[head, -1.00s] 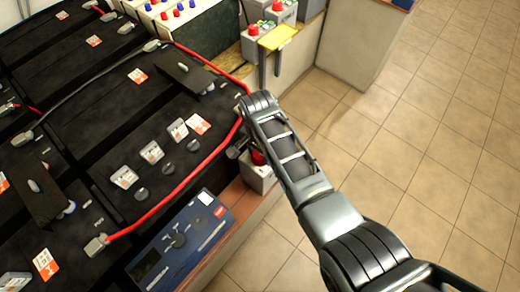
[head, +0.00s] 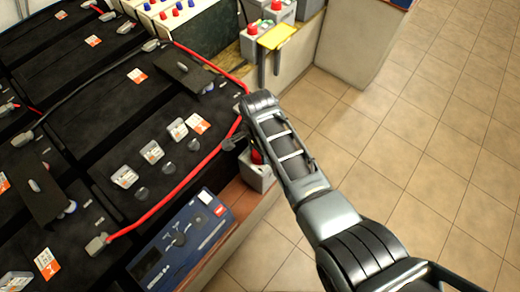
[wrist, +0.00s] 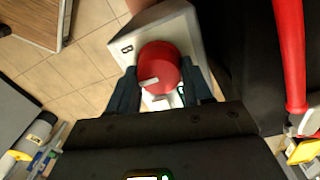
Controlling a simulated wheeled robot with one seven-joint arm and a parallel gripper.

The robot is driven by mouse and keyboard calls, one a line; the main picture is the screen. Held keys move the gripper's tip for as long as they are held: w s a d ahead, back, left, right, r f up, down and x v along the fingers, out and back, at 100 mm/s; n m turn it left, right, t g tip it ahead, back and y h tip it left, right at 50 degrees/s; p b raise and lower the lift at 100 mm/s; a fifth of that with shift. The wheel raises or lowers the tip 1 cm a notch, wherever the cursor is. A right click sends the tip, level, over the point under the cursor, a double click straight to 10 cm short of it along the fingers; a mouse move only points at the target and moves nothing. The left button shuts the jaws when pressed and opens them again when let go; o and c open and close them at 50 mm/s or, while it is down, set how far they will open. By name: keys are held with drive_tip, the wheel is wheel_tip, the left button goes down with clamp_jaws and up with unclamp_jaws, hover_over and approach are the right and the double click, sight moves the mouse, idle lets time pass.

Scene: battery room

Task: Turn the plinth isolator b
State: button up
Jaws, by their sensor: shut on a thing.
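The plinth isolator b (wrist: 123,45) is a pale grey box marked B with a round red knob (wrist: 159,68) that has a small pale mark at its lower left. My gripper (wrist: 160,88) is shut on the red knob in the wrist view, with one dark finger on each side of it. In the head view the isolator box (head: 258,178) stands on the brown ledge beside the batteries.
Black batteries (head: 100,130) with red cables (head: 190,172) fill the left. A blue meter box (head: 180,245) lies close to the isolator. Other grey boxes with red knobs (head: 253,29) and a yellow plate (head: 277,36) stand at the back. Tiled floor (head: 430,120) is free on the right.

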drive_tip(key=o, duration=1)
drive_tip(key=shift+o, duration=0.2)
drive_tip(key=shift+r, duration=0.1)
wheel_tip(320, 180, up, 8)
drive_tip(key=shift+w+f, duration=0.1)
drive_tip(key=shift+f, duration=0.1)
